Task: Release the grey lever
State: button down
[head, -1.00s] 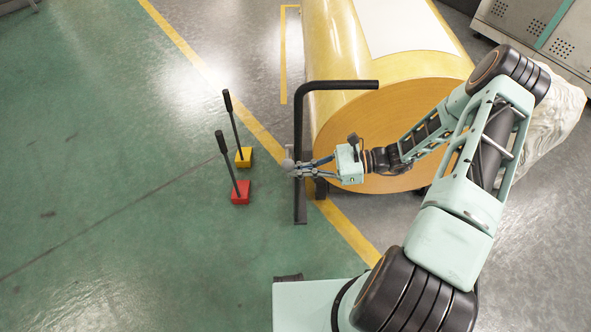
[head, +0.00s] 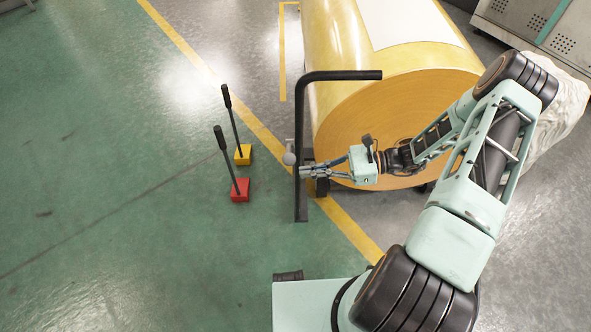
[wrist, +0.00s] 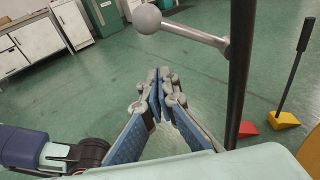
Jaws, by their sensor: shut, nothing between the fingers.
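The grey lever is a short grey rod with a ball knob on its end, fixed to a black post. Its ball (head: 289,158) shows just left of the post in the head view. In the wrist view the lever (wrist: 190,32) crosses the top, ball at left and rod joining the post at right. My gripper (head: 303,172) is at the post in the head view, right of and slightly below the ball. In the wrist view my gripper (wrist: 160,76) has its fingers together, empty, with its tips below the lever and apart from it.
The black post (head: 300,200) with a bent top bar stands before a large yellow roll (head: 400,120). Left of it are two black-handled levers on a yellow base (head: 243,156) and a red base (head: 240,191). Open green floor lies further left.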

jog(key=d, duration=0.4)
jog(key=d+r, duration=0.1)
jog(key=d, duration=0.1)
jog(key=shift+a, duration=0.1)
dwell(0.3)
